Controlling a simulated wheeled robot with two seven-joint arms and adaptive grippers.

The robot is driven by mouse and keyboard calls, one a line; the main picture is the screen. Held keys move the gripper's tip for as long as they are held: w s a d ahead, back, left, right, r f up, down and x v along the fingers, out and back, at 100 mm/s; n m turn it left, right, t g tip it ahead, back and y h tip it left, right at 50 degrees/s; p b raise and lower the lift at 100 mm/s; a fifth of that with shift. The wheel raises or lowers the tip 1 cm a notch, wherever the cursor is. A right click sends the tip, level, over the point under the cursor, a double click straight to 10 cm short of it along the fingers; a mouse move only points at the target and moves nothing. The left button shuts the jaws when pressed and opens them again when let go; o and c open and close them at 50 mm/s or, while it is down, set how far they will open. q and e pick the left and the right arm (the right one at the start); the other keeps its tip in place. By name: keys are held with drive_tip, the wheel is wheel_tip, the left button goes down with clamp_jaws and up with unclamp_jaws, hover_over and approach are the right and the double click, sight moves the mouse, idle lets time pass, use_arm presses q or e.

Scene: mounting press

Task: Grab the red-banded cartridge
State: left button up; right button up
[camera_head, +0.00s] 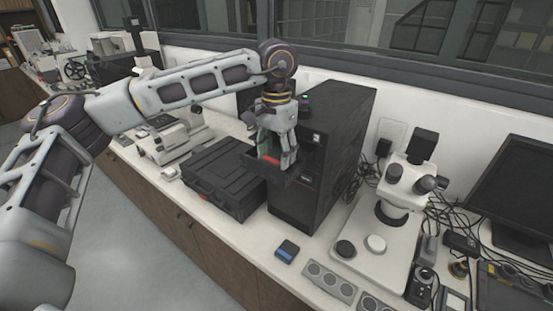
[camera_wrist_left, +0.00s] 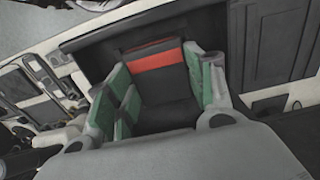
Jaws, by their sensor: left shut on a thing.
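The red-banded cartridge (camera_wrist_left: 153,61) is a dark block with a bright red stripe across it. In the left wrist view it lies between the green-padded fingers of my left gripper (camera_wrist_left: 160,85), which is shut on it. In the head view my left gripper (camera_head: 278,153) points down at the front of the black mounting press (camera_head: 337,140). A red patch of the cartridge (camera_head: 269,159) shows at the fingertips, at a dark tray-like part projecting from the press. The cartridge's lower part is hidden. I cannot tell whether it still touches the tray. My right gripper is out of view.
A closed black case (camera_head: 222,176) lies left of the press. A small blue-topped box (camera_head: 287,250) sits in front. A white microscope (camera_head: 398,195) and a monitor (camera_head: 515,195) stand to the right. Another instrument (camera_head: 180,135) is behind the case. The bench's front edge is narrow.

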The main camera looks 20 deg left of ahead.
sight(276, 156)
use_arm(q)
drive_tip(key=shift+r, duration=0.15)
wheel_tip(276, 156, up, 10)
drive_tip(key=b, duration=0.1)
idle(0.6)
drive_tip(key=shift+f, duration=0.2)
idle(0.3)
